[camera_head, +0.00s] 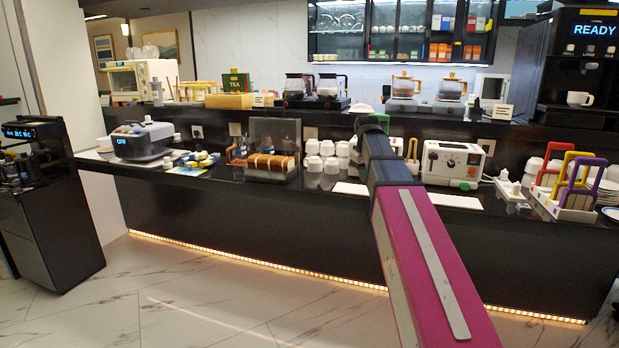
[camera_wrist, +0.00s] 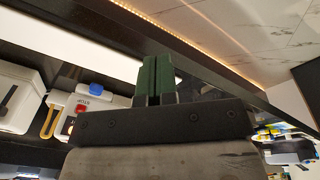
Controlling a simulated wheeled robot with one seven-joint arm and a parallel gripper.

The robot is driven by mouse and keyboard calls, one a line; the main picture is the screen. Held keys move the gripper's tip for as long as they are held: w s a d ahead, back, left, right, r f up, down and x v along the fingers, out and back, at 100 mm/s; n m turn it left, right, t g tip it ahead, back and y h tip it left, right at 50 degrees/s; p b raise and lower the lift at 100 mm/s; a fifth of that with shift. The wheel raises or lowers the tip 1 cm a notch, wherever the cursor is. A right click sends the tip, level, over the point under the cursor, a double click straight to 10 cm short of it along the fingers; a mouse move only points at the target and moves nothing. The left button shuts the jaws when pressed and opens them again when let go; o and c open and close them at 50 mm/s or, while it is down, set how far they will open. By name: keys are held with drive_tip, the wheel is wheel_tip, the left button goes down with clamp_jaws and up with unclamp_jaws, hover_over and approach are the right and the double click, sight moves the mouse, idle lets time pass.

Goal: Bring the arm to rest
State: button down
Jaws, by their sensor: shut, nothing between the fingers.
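My arm, with a magenta link, reaches forward from the bottom of the head view, and its dark end is over the buffet counter (camera_head: 250,202). In the wrist view my gripper (camera_wrist: 157,62) shows two dark green fingers pressed together, with nothing between them. In the head view the fingers cannot be made out clearly at the arm's dark end. The wrist view also shows the counter's dark front edge and the lit strip under it.
A white toaster (camera_head: 452,164) stands right of the arm, and white cups (camera_head: 322,150) stand left of it. A bread case (camera_head: 272,146) and a grey appliance (camera_head: 143,141) are farther left. A coloured rack (camera_head: 566,200) is at right. The floor (camera_head: 220,295) before the counter is clear.

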drive_tip(key=s+f+m, duration=0.1)
drive_tip(key=s+f, duration=0.6)
drive_tip(key=f, duration=0.5)
drive_tip(key=s+f+m+g, duration=0.1)
drive_tip(key=s+f+m, duration=0.1)
drive_tip(key=s+f, duration=0.5)
drive_tip(key=s+f+m, duration=0.1)
drive_tip(key=s+f, duration=0.6)
drive_tip(key=f, duration=1.2)
drive_tip(key=shift+m, duration=0.3)
drive_tip(key=shift+a, duration=0.1)
idle(3.8)
